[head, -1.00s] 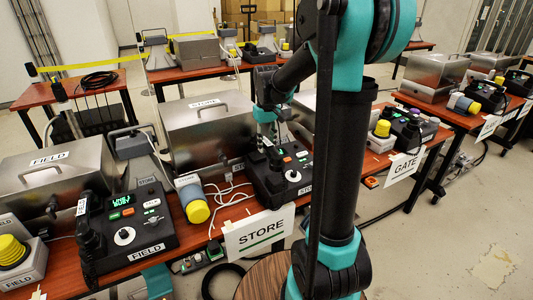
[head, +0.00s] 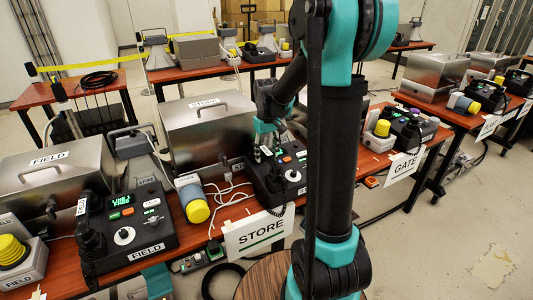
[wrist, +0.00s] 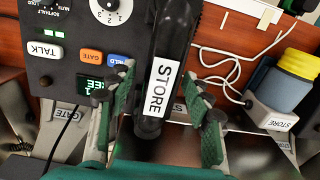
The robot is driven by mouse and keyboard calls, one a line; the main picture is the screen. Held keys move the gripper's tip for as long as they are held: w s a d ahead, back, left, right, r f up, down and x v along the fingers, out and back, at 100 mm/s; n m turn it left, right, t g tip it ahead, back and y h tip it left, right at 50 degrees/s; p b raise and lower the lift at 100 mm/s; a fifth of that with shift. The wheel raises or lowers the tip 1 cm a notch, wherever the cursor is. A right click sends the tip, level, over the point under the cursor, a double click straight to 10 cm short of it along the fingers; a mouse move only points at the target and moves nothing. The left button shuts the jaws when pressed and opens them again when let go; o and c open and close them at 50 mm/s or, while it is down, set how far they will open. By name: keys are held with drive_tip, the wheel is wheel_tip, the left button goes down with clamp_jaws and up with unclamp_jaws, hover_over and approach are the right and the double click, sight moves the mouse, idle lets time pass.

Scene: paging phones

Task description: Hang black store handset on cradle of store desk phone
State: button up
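The black store desk phone (head: 292,178) sits on the red-brown table behind the STORE sign. In the wrist view its face (wrist: 60,75) shows a dial, a TALK key, coloured keys and a lit green display. The black store handset (wrist: 167,60), with a white STORE label, lies along the phone's side; whether it is fully seated on the cradle cannot be told. My gripper (wrist: 160,82) is open, its green fingers on either side of the handset. A gap shows at the left finger; the right finger is very close to it. In the head view my gripper (head: 268,150) is at the phone's left side.
A grey-blue cylinder with a yellow cap (head: 194,200) stands left of the phone near white cables. A steel STORE box (head: 205,130) is behind. The FIELD phone (head: 125,225) is at left, the GATE phone (head: 405,128) at right.

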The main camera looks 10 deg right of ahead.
sight(267, 151)
wheel_tip(267, 151, up, 12)
drive_tip(key=s+d+f+m+t, duration=0.1)
drive_tip(key=s+d+f+t, duration=0.1)
drive_tip(key=s+f, duration=0.6)
drive_tip(key=s+d+f+m+t, duration=0.2)
drive_tip(key=s+f, duration=0.7)
drive_tip(key=s, duration=0.5)
drive_tip(key=shift+f+m, duration=0.3)
